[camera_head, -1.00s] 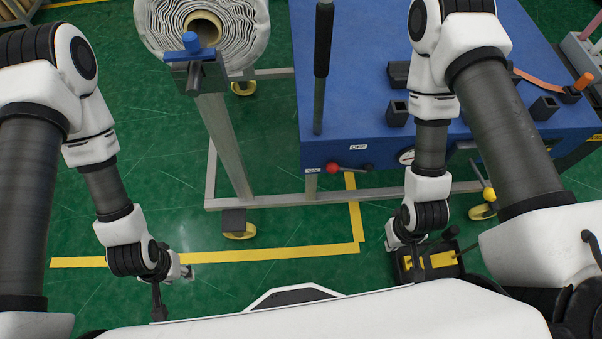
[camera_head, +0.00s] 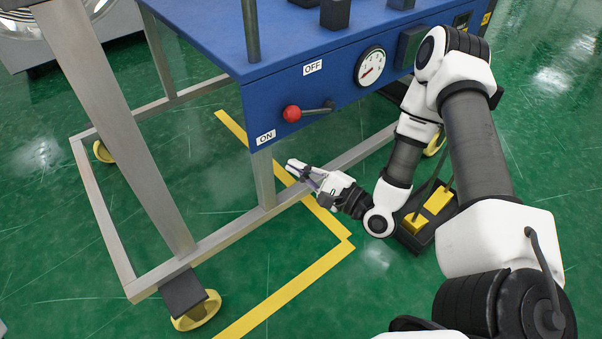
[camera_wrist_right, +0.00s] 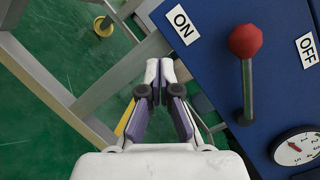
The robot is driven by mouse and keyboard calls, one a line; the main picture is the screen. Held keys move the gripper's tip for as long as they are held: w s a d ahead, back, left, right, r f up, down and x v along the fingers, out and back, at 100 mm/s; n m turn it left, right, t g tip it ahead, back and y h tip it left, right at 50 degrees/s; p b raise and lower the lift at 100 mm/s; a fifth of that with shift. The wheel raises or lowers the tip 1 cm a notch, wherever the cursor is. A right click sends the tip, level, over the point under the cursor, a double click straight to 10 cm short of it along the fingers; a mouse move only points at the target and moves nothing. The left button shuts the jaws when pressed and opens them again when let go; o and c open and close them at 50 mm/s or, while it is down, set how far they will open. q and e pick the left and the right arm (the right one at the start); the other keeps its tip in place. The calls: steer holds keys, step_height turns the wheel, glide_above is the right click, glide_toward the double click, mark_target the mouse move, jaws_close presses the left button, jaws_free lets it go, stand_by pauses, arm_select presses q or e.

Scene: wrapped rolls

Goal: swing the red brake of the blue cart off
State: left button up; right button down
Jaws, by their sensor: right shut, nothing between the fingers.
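The red brake is a dark lever with a red knob (camera_head: 291,113) on the front panel of the blue cart (camera_head: 222,38). Its pivot is to the right of the knob, so the lever points left. The ON label (camera_head: 265,137) is below left of the knob and the OFF label (camera_head: 313,67) above right. My right gripper (camera_head: 294,164) is shut and empty, below the knob and apart from it. In the right wrist view, its fingertips (camera_wrist_right: 160,72) are together, left of the red knob (camera_wrist_right: 247,41). My left gripper is out of view.
A round gauge (camera_head: 370,66) sits right of the lever. The cart's grey metal frame (camera_head: 262,180) is behind and below my right gripper. A black and yellow pedal unit (camera_head: 428,208) stands on the floor beside my right forearm. Yellow tape (camera_head: 285,292) marks the green floor.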

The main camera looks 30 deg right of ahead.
mark_target(310, 112)
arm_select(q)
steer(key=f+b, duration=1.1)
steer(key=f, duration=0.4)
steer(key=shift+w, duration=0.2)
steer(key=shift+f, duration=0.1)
arm_select(e)
steer(key=s+d+f+m+t, duration=0.45)
steer(key=d+m+t, duration=0.25)
steer(key=m, duration=0.2)
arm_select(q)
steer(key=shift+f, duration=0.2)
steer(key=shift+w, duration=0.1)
arm_select(e)
steer(key=s+r+x, duration=0.1)
steer(key=x, duration=1.2)
steer(key=shift+a+r, duration=0.2)
steer(key=shift+r, duration=0.35)
